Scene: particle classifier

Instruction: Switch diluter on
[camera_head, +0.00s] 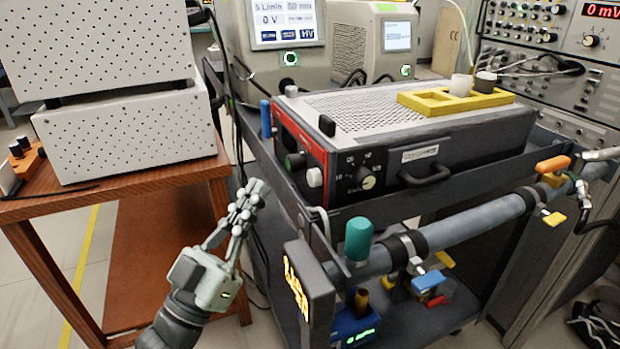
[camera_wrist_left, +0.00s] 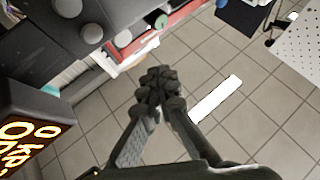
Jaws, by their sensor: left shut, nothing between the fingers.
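A box with a perforated top (camera_head: 360,108) and red-edged front, perhaps the diluter, sits on the cart. Its front has a dark green knob (camera_head: 295,161), a white knob (camera_head: 314,177) and a black dial with a scale (camera_head: 366,178). The green knob (camera_wrist_left: 161,20) and white knob (camera_wrist_left: 123,39) also show in the left wrist view. My left gripper (camera_head: 256,188) is shut and empty, below and left of these knobs and apart from them. Its closed fingertips show in the left wrist view (camera_wrist_left: 160,84) against the tiled floor. My right gripper is out of view.
A pipe (camera_head: 470,222) with coloured valves and an orange-lit display (camera_head: 300,282) stand at the cart's front. A yellow rack (camera_head: 430,101) lies on the box. White perforated units (camera_head: 130,137) stand on a wooden table at left. Floor shows between table and cart.

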